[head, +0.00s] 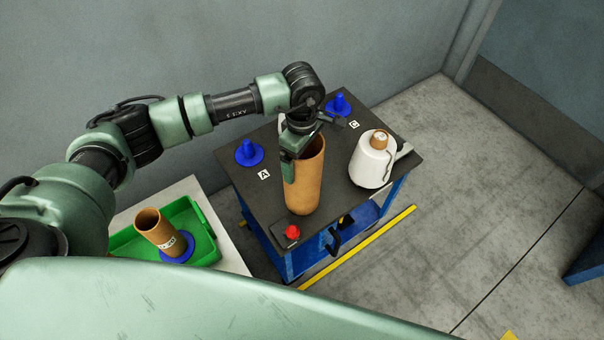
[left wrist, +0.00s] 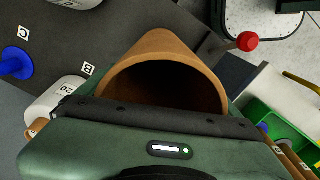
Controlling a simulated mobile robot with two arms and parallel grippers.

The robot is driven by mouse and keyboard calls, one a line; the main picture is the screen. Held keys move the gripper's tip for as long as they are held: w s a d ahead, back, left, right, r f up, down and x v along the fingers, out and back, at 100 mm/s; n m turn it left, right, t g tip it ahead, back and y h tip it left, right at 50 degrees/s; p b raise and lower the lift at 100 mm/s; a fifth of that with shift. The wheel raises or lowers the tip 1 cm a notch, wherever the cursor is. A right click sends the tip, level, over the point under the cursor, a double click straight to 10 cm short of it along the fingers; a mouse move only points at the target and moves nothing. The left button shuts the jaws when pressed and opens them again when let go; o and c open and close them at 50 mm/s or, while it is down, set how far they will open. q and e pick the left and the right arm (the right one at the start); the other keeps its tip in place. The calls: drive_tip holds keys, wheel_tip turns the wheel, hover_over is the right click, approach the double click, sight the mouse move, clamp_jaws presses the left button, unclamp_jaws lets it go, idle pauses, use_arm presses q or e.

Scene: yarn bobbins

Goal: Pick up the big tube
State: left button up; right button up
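The big tube (head: 305,187) is a wide brown cardboard cylinder, upright over the front part of the dark table top. I cannot tell if its base touches the table. My left gripper (head: 298,150) is at its upper end, with one green finger against or beside its left side. The other finger is mostly hidden. In the left wrist view the tube's open mouth (left wrist: 160,82) lies directly in front of the gripper body, which hides its near edge. Whether the fingers are squeezing the tube does not show. My right gripper is out of view.
A smaller labelled tube (head: 158,230) stands in a green tray (head: 203,227) at left.

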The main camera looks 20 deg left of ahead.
use_arm(q)
drive_tip(key=shift+c, duration=0.3)
wheel_tip(320, 180, up, 20)
drive_tip(key=b, duration=0.3)
drive_tip(key=shift+r, duration=0.1)
